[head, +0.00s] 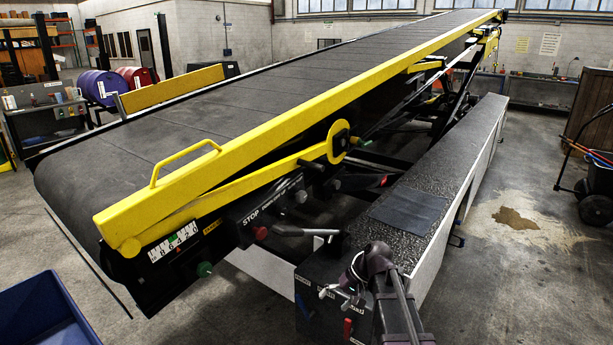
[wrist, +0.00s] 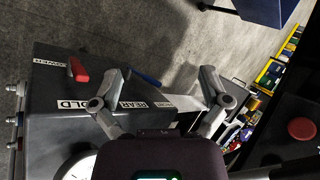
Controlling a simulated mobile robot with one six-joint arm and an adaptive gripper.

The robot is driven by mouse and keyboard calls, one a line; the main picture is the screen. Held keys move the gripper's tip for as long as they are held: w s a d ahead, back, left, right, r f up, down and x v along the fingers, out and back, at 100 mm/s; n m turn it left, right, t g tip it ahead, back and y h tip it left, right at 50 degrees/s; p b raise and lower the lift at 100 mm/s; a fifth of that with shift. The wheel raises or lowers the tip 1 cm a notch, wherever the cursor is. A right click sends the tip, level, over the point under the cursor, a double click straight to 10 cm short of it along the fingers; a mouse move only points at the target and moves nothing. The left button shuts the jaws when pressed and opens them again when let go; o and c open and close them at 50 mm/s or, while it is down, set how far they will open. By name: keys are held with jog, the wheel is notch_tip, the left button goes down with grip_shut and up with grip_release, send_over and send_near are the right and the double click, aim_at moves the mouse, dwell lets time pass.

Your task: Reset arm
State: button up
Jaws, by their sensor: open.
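My gripper (wrist: 162,75) is open in the wrist view. Its two grey fingers stand wide apart, with nothing held between them. The left finger overlaps the dark control box (wrist: 60,115); the right finger is in front of the loader's side. In the head view my arm (head: 400,300) rises from the bottom edge beside the same box. A red lever (wrist: 79,69) and a blue lever (wrist: 145,77) show near the fingers. I cannot tell whether anything touches.
The belt loader (head: 200,125) with yellow rails fills the middle. A blue bin (head: 45,315) stands at lower left. A dark cart (head: 598,207) stands at right.

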jog(key=s+d+f+t+h, duration=0.1)
jog(key=s+d+f+h, duration=0.2)
jog(key=s+d+h, duration=0.4)
jog(key=s+d, duration=0.1)
jog(key=s, duration=0.3)
jog(key=shift+p, duration=0.35)
jog(key=shift+d, duration=0.1)
jog(key=c, duration=0.5)
jog(key=shift+c, duration=0.2)
